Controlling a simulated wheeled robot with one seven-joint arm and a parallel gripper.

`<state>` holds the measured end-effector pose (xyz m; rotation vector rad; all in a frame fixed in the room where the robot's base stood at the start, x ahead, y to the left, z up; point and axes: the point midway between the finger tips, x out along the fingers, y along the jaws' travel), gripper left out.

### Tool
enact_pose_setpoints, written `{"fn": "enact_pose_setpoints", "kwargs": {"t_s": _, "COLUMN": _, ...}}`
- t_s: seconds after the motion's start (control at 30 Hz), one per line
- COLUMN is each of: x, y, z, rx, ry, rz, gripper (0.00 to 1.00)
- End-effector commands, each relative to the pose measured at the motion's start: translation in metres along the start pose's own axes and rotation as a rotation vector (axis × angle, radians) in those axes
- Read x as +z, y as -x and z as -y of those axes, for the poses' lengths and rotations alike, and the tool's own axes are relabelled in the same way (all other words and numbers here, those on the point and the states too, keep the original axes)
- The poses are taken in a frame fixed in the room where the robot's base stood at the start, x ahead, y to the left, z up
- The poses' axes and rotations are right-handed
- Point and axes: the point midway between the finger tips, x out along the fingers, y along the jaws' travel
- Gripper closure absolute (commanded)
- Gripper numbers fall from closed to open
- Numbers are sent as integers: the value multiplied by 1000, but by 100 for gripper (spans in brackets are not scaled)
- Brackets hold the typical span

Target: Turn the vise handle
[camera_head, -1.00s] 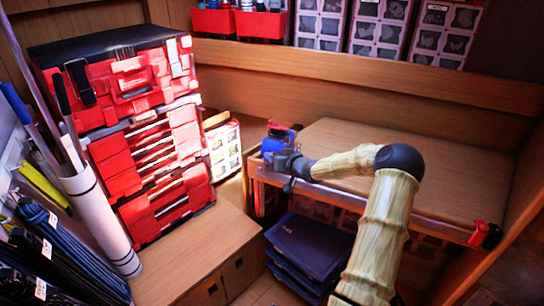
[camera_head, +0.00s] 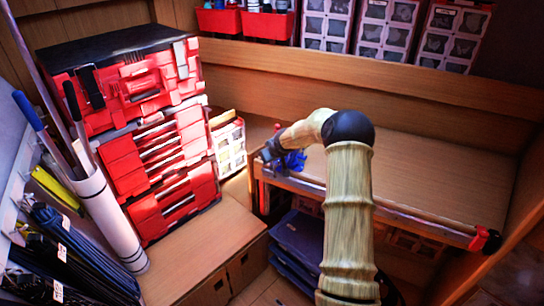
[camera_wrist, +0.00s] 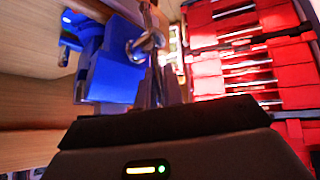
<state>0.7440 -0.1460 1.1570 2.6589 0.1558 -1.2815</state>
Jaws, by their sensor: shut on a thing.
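The blue vise (camera_head: 293,161) sits at the left front corner of the wooden workbench, partly hidden behind my arm. In the wrist view its blue body (camera_wrist: 115,68) fills the upper left, with the metal vise handle (camera_wrist: 143,44) beside it. My gripper (camera_head: 268,151) is at the left side of the vise in the head view. In the wrist view its narrow fingers (camera_wrist: 160,82) are shut on the handle. The exact contact is small and blurred.
The workbench top (camera_head: 430,170) is clear, with a red clamp (camera_head: 487,240) at its right front corner. Red tool cases (camera_head: 150,140) are stacked at the left. Dark blue bins (camera_head: 297,240) lie under the bench. A white tube (camera_head: 108,220) holding rods stands at far left.

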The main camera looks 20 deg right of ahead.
Motion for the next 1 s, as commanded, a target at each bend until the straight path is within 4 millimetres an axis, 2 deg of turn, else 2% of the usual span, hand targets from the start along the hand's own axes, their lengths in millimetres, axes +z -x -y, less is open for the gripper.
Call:
{"fn": "enact_pose_setpoints", "kwargs": {"t_s": 0.03, "x": -9, "y": 4, "z": 0, "rx": 5, "ry": 3, "rz": -13, "gripper": 100}}
{"fn": "enact_pose_setpoints", "kwargs": {"t_s": 0.43, "x": -9, "y": 4, "z": -2, "rx": 10, "ry": 5, "rz": -8, "gripper": 100}}
{"fn": "enact_pose_setpoints", "kwargs": {"t_s": 0.47, "x": -9, "y": 4, "z": -2, "rx": 10, "ry": 5, "rz": -8, "gripper": 89}}
{"fn": "enact_pose_setpoints", "kwargs": {"t_s": 0.5, "x": -9, "y": 4, "z": -2, "rx": 11, "ry": 5, "rz": -8, "gripper": 82}}
{"fn": "enact_pose_setpoints", "kwargs": {"t_s": 0.83, "x": -4, "y": 2, "z": -2, "rx": 9, "ry": 5, "rz": 4, "gripper": 82}}
{"fn": "enact_pose_setpoints", "kwargs": {"t_s": 1.0, "x": -3, "y": 11, "z": -2, "rx": 10, "ry": 5, "rz": 4, "gripper": 82}}
